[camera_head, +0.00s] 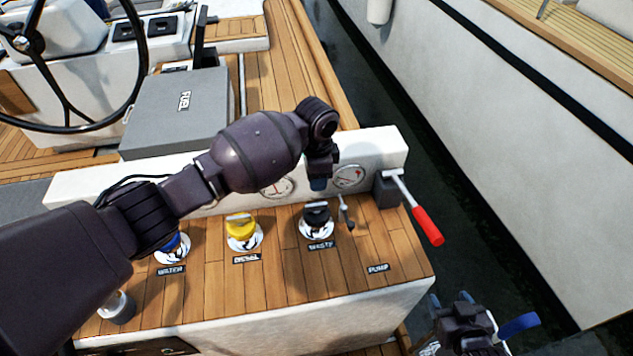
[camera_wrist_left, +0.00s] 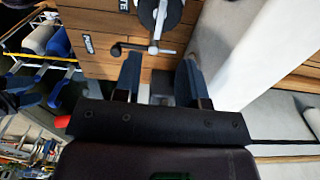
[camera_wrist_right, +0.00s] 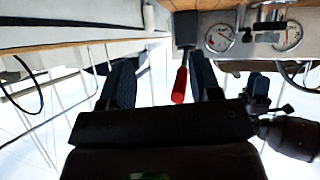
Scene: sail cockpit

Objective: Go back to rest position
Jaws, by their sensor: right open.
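My left gripper (camera_head: 319,183) hangs above the back of the wooden control panel (camera_head: 200,290), in front of the gauges. In the left wrist view its two fingers (camera_wrist_left: 160,66) stand apart, with a small metal lever (camera_wrist_left: 142,48) beyond them. That lever (camera_head: 346,214) stands beside the black waste cap in the head view; I see no clear contact. My right gripper (camera_head: 478,318) is low at the right, off the panel's edge. In the right wrist view its fingers (camera_wrist_right: 162,70) are apart, and the red-handled lever (camera_wrist_right: 181,82) appears beyond them.
The red-handled lever (camera_head: 427,225) juts from the panel's right end. Yellow diesel cap (camera_head: 241,227), black waste cap (camera_head: 317,215) and blue water cap (camera_head: 178,246) line the panel. A grey fuel box (camera_head: 170,115) and steering wheel (camera_head: 75,60) are behind. Dark water lies at right.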

